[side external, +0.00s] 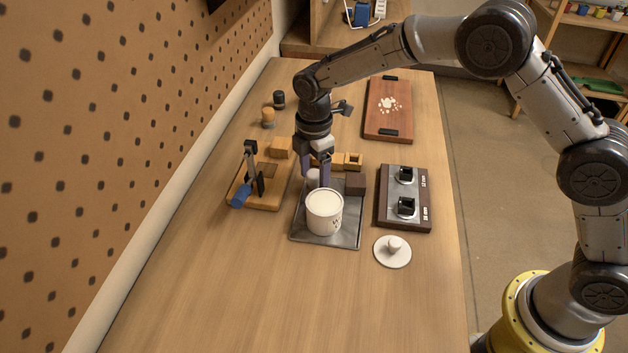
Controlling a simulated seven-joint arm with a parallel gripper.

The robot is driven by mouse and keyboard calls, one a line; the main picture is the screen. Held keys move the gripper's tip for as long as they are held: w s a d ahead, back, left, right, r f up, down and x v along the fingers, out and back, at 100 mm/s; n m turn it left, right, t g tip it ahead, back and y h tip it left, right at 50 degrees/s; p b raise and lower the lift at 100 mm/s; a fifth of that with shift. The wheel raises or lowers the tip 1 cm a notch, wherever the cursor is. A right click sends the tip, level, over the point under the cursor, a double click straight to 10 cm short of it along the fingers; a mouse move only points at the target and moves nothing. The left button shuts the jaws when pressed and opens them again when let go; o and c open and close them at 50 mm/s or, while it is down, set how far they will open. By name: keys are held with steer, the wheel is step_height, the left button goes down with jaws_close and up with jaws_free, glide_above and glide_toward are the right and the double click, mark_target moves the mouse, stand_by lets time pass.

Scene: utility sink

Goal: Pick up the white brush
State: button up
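I cannot make out a clear white brush in the side external view. My gripper (317,178) points down over the back part of a grey metal tray (342,239). Its two fingers sit just behind a white canister (324,213) that stands on the tray. A small pale rounded thing (313,176) shows at the fingertips, partly hidden by them. I cannot tell whether the fingers hold it or are only beside it. A white round lid with a knob (392,251) lies on the table to the right of the tray.
A wooden stand with a blue-handled clamp (254,186) is left of the tray. A dark board with two black holders (404,198) is right. Small wooden blocks (281,147) and a brown block (355,184) are close to my gripper. The table's front (270,300) is clear.

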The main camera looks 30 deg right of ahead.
mark_target(315, 174)
jaws_close()
steer(key=shift+r, duration=0.15)
steer(key=shift+r, duration=0.5)
step_height(315, 174, up, 2)
steer(key=shift+s+r, duration=0.1)
steer(key=shift+r, duration=0.15)
steer(key=s+d+r, duration=0.2)
steer(key=s+r, duration=0.2)
steer(key=s, duration=0.2)
steer(key=s+d+r, duration=0.2)
steer(key=s+r, duration=0.3)
steer(key=s, duration=0.2)
steer(key=shift+d+r, duration=0.15)
steer(key=shift+d, duration=0.1)
